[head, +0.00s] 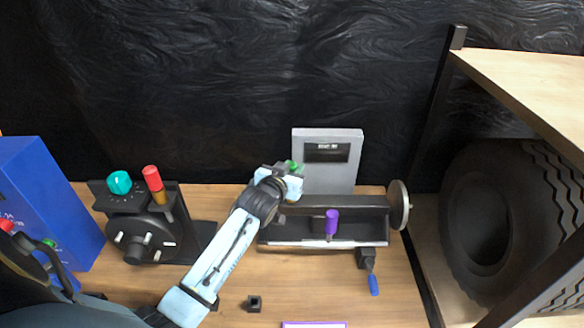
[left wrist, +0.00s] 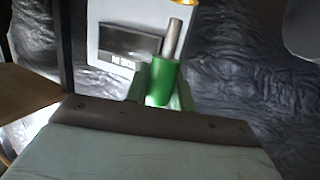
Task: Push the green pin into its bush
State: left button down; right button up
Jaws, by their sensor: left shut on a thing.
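The green pin (left wrist: 163,82) is between the fingers of my left gripper (left wrist: 161,98), its bare metal shank (left wrist: 174,38) pointing up and away in the left wrist view. In the head view only a small part of the green pin (head: 294,165) shows above my left gripper (head: 290,176). The gripper is at the left end of the dark hoist bench (head: 350,203), in front of the grey panel (head: 341,174). I cannot make out the pin's bush; it may be hidden behind the gripper. My right gripper is not in view.
A purple handle (head: 332,222) stands in the bench, with a handwheel (head: 399,205) at its right end. A black unit with teal and red knobs (head: 143,232) and a blue box (head: 48,200) stand left. A small black block (head: 254,303) lies in front. A tyre (head: 500,230) is right.

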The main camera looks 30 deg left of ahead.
pick_arm(q)
jog(key=shift+p, duration=0.6)
dwell(0.9)
jog(key=shift+f+b, duration=1.4)
jog(key=shift+f, duration=0.85)
jog(key=c, duration=1.1)
grip_release()
jog(key=p+v, duration=0.1)
jog(key=v, duration=1.2)
jog(key=shift+s+p, duration=0.2)
jog(key=shift+p, duration=0.1)
jog(key=shift+d, duration=0.1)
